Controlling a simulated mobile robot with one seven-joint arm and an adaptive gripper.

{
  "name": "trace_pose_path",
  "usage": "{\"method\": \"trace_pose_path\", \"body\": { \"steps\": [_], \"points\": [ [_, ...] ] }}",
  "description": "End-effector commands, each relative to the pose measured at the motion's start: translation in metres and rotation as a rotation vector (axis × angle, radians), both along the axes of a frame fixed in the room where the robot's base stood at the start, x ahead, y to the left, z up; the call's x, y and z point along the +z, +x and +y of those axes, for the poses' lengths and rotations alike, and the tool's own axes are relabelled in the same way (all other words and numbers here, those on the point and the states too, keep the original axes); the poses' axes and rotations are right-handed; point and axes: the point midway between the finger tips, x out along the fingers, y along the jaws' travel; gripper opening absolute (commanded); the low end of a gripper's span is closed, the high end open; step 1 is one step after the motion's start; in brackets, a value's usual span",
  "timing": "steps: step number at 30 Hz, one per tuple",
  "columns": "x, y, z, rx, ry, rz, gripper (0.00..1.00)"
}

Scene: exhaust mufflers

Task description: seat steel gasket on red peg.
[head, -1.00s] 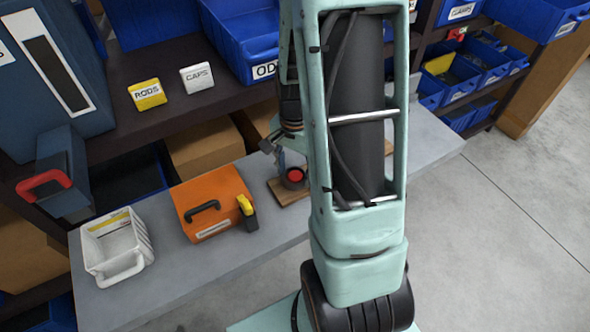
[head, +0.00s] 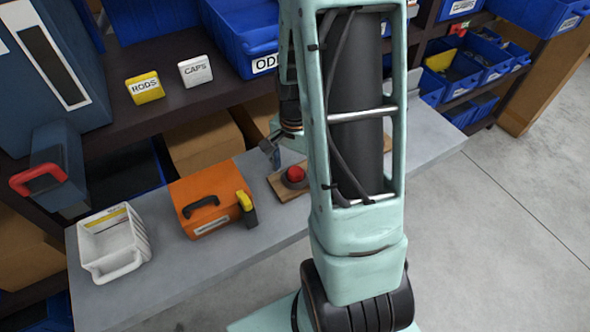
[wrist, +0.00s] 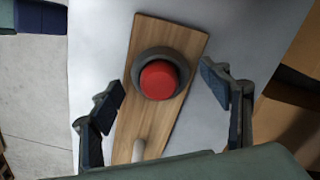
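The dark grey ring-shaped gasket (wrist: 177,58) is around the red peg (wrist: 158,80) on the wooden board in the wrist view. The peg's red top stands clear above the ring. In the head view the red peg (head: 295,173) shows with the grey gasket (head: 290,184) around its lower part, partly hidden by my arm. My gripper (wrist: 164,80) is open and empty, one finger on each side of the board, apart from the gasket. In the head view my gripper (head: 270,150) is above and left of the peg.
The wooden board (wrist: 180,27) also carries a pale peg (wrist: 138,150). An orange case (head: 215,185) with a yellow-and-black item (head: 246,208) and a white bin (head: 112,245) stand left on the grey bench (head: 170,280). Shelves with blue bins are behind.

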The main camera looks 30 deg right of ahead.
Motion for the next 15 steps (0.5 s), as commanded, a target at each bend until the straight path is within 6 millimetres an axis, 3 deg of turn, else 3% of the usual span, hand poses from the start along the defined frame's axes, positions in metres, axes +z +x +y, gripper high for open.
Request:
{"method": "trace_pose_path", "body": {
  "steps": [8, 15],
  "points": [
    [0.003, 0.000, 0.000, 0.000, 0.000, -0.001, 0.70],
    [0.034, 0.002, 0.000, 0.001, -0.002, -0.007, 0.70]
  ]
}}
